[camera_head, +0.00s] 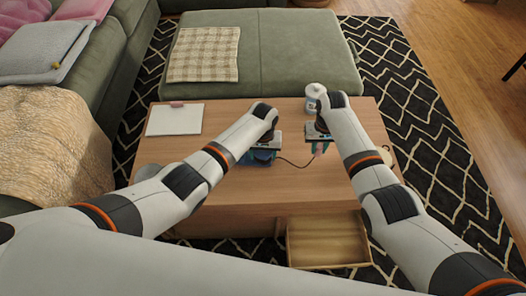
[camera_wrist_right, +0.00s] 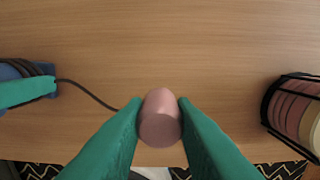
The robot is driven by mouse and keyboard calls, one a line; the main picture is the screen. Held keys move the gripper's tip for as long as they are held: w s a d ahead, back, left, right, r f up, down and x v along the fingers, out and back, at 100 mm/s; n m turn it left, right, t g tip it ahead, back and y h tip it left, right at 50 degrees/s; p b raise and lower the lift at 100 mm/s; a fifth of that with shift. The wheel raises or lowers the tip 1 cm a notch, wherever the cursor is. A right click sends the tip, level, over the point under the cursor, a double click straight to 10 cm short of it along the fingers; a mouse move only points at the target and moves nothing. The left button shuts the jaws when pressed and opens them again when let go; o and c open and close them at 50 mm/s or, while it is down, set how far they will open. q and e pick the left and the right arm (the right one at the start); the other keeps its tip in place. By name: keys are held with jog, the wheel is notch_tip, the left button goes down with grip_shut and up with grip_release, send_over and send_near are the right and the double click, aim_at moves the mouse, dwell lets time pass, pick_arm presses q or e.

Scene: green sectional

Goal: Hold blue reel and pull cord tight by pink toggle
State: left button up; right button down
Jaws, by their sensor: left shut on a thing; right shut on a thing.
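The blue reel (camera_head: 262,155) rests on the wooden table, partly hidden by my left gripper (camera_head: 262,150). My left gripper is shut on it; in the right wrist view the reel (camera_wrist_right: 48,70) shows at the left edge with a green finger across it. The dark cord (camera_head: 292,163) runs from the reel to the right in a slack curve. The cord also shows in the right wrist view (camera_wrist_right: 88,93), reaching the pink toggle (camera_wrist_right: 160,118). My right gripper (camera_wrist_right: 160,112) is shut on the toggle, one green finger on each side of it.
A black wire holder with round discs (camera_wrist_right: 297,108) stands right of my right gripper. A white jar (camera_head: 315,97) stands behind it. White paper (camera_head: 174,121) lies at the table's left. A drawer (camera_head: 328,243) stands open at the front.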

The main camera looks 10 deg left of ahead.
jog(key=shift+a, duration=0.35)
jog(key=c, duration=1.1)
grip_release()
notch_tip(320, 180, up, 12)
jog(key=shift+r, duration=0.1)
pick_arm(q)
jog(key=o, duration=1.1)
